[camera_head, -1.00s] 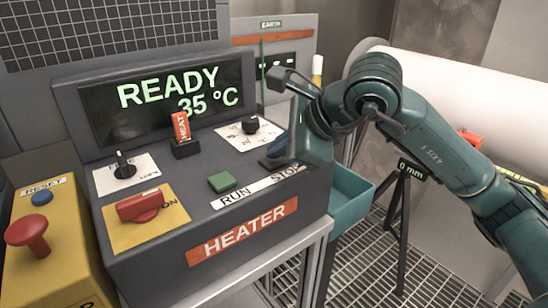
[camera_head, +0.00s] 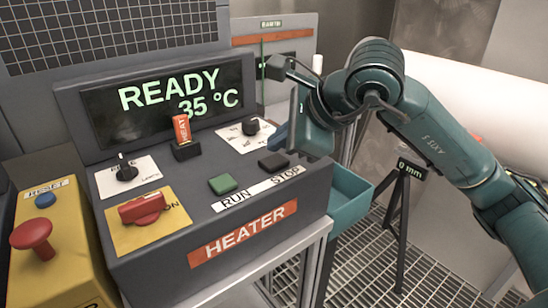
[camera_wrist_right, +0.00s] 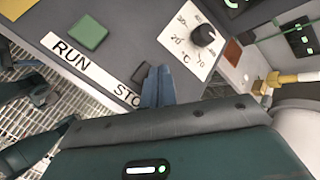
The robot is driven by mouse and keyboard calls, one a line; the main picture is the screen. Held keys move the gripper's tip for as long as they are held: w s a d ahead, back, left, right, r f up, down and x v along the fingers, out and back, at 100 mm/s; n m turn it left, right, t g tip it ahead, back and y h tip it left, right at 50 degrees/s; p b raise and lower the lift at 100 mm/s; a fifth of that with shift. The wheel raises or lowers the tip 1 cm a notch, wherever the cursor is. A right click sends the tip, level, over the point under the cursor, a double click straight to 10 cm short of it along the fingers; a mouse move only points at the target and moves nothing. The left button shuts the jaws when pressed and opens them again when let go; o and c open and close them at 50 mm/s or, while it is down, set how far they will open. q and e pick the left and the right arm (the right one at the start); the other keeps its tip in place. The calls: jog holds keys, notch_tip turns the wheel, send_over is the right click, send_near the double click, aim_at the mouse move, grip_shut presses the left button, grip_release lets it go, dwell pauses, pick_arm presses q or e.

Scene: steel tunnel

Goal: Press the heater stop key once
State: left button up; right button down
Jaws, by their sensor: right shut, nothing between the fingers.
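The heater panel (camera_head: 120,265) is a dark grey sloped console. Its black stop key (camera_head: 273,161) lies above the printed word STOP, right of the green run key (camera_head: 222,184). The display (camera_head: 170,97) reads READY 35 °C. My right gripper (camera_head: 281,136) is shut and empty, its blue fingers just behind and right of the stop key, partly hidden by the green hand. In the right wrist view the blue fingertips (camera_wrist_right: 157,74) are close beside the stop key (camera_wrist_right: 140,72); I cannot tell their height above the panel. My left gripper is out of view.
A temperature dial (camera_head: 250,126) sits behind the stop key. A red switch (camera_head: 142,208) and a HEAT tag (camera_head: 182,130) are on the left. A yellow box with a red button (camera_head: 32,238) stands further left. A teal bin (camera_head: 350,200) is right of the panel.

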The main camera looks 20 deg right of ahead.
aim_at(280, 162)
jog(key=shift+r+p, duration=1.35)
jog(key=shift+r, duration=1.05)
